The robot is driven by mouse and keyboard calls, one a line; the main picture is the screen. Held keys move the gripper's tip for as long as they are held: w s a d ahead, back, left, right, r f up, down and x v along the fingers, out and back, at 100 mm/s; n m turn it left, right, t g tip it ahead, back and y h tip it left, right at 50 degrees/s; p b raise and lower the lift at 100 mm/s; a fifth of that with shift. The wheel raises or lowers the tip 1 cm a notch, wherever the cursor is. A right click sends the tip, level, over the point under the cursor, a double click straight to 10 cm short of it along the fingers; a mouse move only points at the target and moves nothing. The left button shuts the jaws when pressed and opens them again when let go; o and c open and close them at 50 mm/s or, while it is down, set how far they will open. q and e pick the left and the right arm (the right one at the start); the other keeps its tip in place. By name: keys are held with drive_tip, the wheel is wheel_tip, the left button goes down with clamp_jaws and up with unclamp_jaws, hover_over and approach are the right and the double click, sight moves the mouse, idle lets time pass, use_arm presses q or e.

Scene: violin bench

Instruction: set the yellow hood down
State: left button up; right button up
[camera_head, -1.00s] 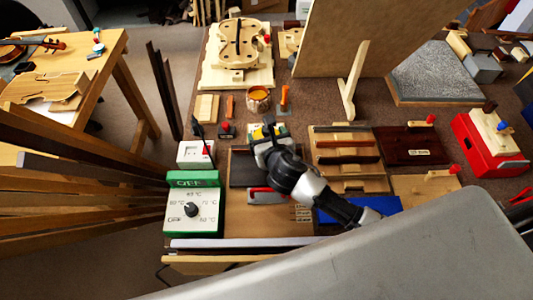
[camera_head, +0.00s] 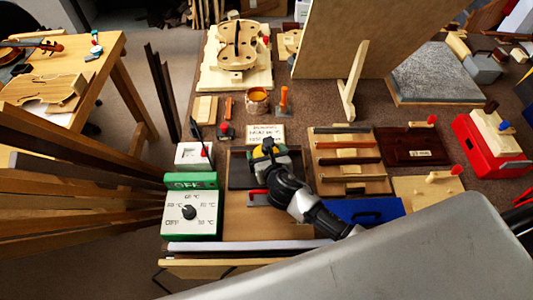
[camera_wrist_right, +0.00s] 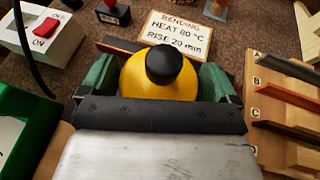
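The yellow hood (camera_wrist_right: 158,82) is a rounded dome with a black knob on top. In the right wrist view it sits between the two green-padded fingers of my right gripper (camera_wrist_right: 158,85), which close against its sides. In the head view my right gripper (camera_head: 268,150) is over the dark tray (camera_head: 237,172) at the front middle of the bench, and only a little of the hood shows there. The hood's lower edge is hidden, so I cannot tell whether it touches the tray. My left gripper is not in view.
A bending sign (camera_head: 266,134) lies just behind the tray. A white switch box (camera_head: 194,156) and a green-white temperature box (camera_head: 191,212) stand to the left. A wooden rack with dark strips (camera_head: 348,186) is close on the right. A blue case (camera_head: 365,210) lies in front.

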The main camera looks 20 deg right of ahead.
drive_tip(key=shift+o, duration=0.6)
drive_tip(key=shift+r, duration=0.25)
drive_tip(key=v, duration=1.2)
